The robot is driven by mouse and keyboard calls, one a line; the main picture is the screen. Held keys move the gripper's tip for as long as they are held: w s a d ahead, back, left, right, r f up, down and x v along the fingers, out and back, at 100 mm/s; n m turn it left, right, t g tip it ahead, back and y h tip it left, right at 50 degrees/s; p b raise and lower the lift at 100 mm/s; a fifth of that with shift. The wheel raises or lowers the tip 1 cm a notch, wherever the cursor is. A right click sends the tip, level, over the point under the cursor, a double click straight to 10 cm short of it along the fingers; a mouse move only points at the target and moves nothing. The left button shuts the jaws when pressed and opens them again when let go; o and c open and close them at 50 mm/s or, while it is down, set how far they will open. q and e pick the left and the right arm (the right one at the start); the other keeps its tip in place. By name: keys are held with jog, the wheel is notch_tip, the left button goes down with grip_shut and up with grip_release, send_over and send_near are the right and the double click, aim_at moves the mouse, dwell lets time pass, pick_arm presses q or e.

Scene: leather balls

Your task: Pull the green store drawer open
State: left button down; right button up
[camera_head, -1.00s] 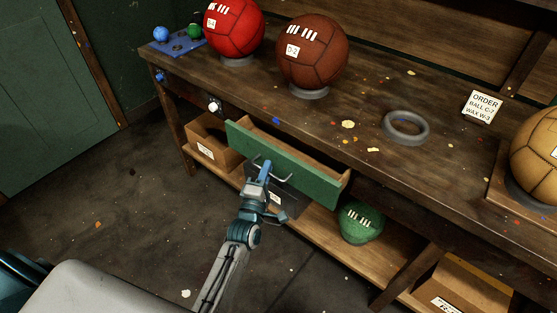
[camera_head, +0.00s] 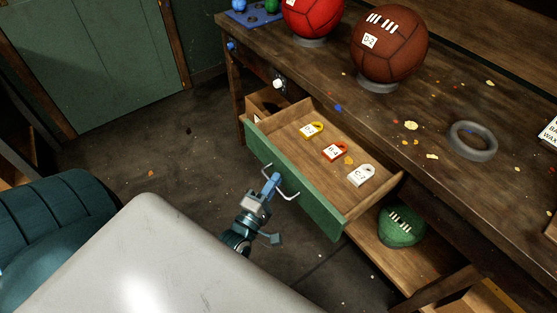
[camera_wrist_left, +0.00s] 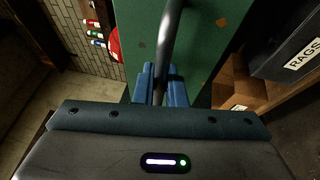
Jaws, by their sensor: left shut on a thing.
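The green store drawer (camera_head: 312,205) stands well out from the workbench, with its wooden inside open to view. A yellow tag (camera_head: 312,130), a red-orange tag (camera_head: 334,151) and a white tag (camera_head: 361,175) lie in it. My left gripper (camera_head: 275,184) is at the metal bar handle (camera_head: 287,190) on the drawer's green front. In the left wrist view the blue fingers (camera_wrist_left: 161,84) are shut on the handle (camera_wrist_left: 169,40), one on each side. The green front also fills the middle of that view (camera_wrist_left: 205,30). My right gripper is not in view.
The workbench (camera_head: 440,110) carries a red ball (camera_head: 313,15), a brown ball (camera_head: 388,45) and an empty grey ring (camera_head: 472,141). A green ball (camera_head: 401,226) sits on the lower shelf.

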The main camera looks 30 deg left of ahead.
pick_arm(q)
jog(key=shift+f, duration=0.1)
jog(key=c, duration=1.5)
grip_release()
jog(key=shift+s, duration=0.2)
jog(key=s+f+b, duration=0.1)
jog(key=s+b, duration=0.2)
jog(key=s, duration=0.7)
jog(key=shift+s+d+f, duration=0.15)
jog(key=shift+d+f, duration=0.15)
jog(key=shift+f, duration=0.05)
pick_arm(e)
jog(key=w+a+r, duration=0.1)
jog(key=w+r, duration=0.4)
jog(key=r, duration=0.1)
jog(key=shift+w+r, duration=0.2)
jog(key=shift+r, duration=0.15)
